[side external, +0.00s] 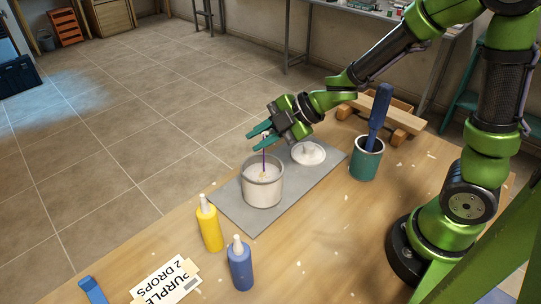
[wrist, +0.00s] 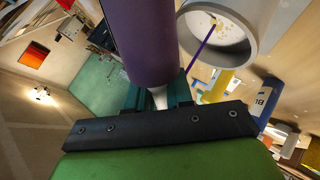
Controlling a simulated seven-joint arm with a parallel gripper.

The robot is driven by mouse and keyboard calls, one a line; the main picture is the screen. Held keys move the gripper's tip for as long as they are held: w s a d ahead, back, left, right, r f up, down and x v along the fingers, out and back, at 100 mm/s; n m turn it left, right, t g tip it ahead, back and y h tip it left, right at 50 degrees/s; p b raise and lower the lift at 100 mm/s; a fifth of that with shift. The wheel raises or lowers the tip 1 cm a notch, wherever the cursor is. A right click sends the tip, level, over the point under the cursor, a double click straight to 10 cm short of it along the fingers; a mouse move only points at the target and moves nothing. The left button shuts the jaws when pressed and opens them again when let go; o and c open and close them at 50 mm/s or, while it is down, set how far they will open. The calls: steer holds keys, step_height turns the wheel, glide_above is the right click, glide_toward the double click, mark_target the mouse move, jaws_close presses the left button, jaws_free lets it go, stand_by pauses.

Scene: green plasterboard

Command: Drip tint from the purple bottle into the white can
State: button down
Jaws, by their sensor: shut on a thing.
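My gripper (side external: 262,132) is above the white can (side external: 263,190), with its teal fingers shut on the purple bottle (wrist: 145,45). In the wrist view the bottle's purple body fills the top middle, and its white tip is by the fingers. The bottle is mostly hidden in the side view. A thin purple streak (side external: 264,160) runs down into the can's open mouth; it also shows in the wrist view (wrist: 205,55). The can also shows in the wrist view (wrist: 249,38). It stands upright with pale contents and small yellowish marks inside.
A yellow bottle (side external: 209,228) and a blue bottle (side external: 240,266) stand in front of the grey mat (side external: 240,221). A white round dish or lid (side external: 308,153) lies behind the can. A teal pot (side external: 365,166) holds a blue-handled tool (side external: 380,110). A card (side external: 166,283) reads "PURPLE 2 DROPS".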

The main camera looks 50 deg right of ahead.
steer(key=shift+a+f+m+y, duration=0.1)
steer(key=shift+a+m+y, duration=0.15)
steer(key=shift+m+y, duration=0.55)
step_height(320, 180, up, 7)
stand_by(0.5)
steer(key=shift+s, duration=0.15)
steer(key=s+d+r+m+t+y, duration=0.1)
steer(key=s+d+r+m+y, duration=0.1)
steer(key=s+r+m+y, duration=0.3)
steer(key=s+r+y, duration=0.1)
steer(key=s+y, duration=0.1)
steer(key=s, duration=0.2)
steer(key=shift+s+d, duration=0.25)
stand_by(0.4)
stand_by(0.4)
